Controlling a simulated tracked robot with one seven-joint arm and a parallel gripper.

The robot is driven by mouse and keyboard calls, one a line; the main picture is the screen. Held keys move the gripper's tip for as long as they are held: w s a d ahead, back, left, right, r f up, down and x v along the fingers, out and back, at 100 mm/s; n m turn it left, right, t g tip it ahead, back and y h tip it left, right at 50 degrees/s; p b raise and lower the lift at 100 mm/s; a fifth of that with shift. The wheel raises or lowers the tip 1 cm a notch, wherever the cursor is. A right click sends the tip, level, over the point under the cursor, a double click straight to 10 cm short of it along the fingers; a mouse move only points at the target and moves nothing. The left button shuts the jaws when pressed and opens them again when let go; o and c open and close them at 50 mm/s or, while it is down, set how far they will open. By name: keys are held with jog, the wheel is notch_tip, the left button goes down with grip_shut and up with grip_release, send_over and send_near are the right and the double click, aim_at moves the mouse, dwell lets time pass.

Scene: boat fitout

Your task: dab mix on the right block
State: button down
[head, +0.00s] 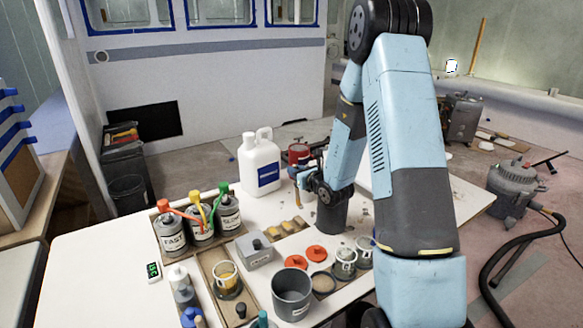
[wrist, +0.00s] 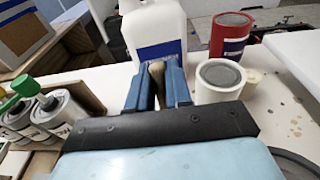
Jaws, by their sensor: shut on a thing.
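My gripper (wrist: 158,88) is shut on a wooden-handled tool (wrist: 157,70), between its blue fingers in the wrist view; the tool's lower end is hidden. In the head view my gripper (head: 308,176) is above the white table, just right of the white jug. A white cup (wrist: 218,88) with a grey filling stands right of my fingers in the wrist view; I cannot tell whether it is the mix. Several small tan pieces (head: 286,228) lie in a row on the table in the head view. I cannot tell whether these are the blocks.
The white jug (head: 259,163) and red can (head: 299,153) stand close to my gripper. Bottles with coloured pumps (head: 201,223) stand in a wooden tray at left.

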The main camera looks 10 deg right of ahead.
jog(key=shift+s+a+r+n+g+y, duration=1.15)
jog(key=shift+r+n+g+y, duration=0.35)
jog(key=shift+n+g+y, duration=0.65)
jog(key=shift+f, duration=3.7)
jog(key=shift+r, duration=0.15)
